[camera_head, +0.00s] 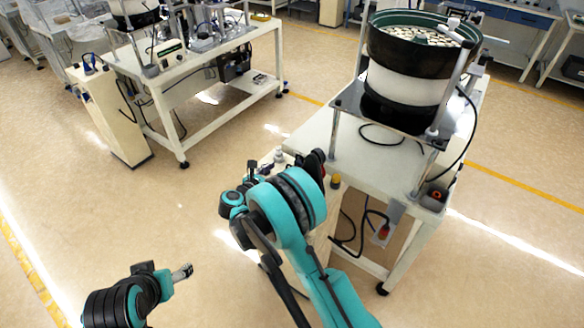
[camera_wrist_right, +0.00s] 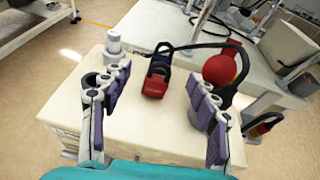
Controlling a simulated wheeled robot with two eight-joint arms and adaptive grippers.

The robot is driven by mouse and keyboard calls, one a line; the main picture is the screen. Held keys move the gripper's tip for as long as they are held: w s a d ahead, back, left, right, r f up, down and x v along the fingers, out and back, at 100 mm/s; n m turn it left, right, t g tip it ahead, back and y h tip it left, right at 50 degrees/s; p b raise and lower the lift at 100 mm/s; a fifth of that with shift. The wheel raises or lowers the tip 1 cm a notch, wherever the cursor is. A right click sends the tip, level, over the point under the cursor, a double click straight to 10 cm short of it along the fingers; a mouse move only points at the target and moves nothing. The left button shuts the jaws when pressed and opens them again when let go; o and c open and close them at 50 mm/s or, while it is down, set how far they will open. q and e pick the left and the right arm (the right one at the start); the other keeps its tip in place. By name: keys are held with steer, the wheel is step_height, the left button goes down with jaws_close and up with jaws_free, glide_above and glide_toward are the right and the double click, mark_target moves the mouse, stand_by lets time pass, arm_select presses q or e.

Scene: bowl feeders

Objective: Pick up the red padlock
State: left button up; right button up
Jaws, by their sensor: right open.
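The red padlock (camera_wrist_right: 155,86) lies on a pale box-like surface in the right wrist view, with its dark shackle toward the far side. My right gripper (camera_wrist_right: 159,76) is open, its two purple-padded fingers left and right of the padlock in the picture and apart from it. In the head view my right gripper (camera_head: 249,180) is above the near end of the right-hand bench, partly hidden by its own arm. I cannot make out the padlock there. My left gripper (camera_head: 182,272) is low at the left, away from the benches; its jaws are too small to judge.
A red ball-shaped knob (camera_wrist_right: 220,69) stands right of the padlock, close to my right finger. A white bottle (camera_wrist_right: 113,43) stands at the left. A dark cable runs behind the padlock. A bowl feeder (camera_head: 410,75) stands on the right bench. Open floor lies between the benches.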

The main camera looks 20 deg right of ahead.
steer(key=shift+m+g, duration=0.5)
steer(key=shift+m, duration=0.1)
steer(key=f, duration=0.2)
steer(key=s+f, duration=0.1)
steer(key=f, duration=0.1)
steer(key=shift+f, duration=0.1)
steer(key=shift+b+x, duration=0.3)
steer(key=shift+x, duration=0.55)
steer(key=x, duration=0.2)
steer(key=b+x, duration=0.2)
steer(key=x, duration=0.1)
steer(key=shift+w+f, duration=0.2)
steer(key=shift+w, duration=0.3)
steer(key=shift+r, duration=0.1)
jaws_close()
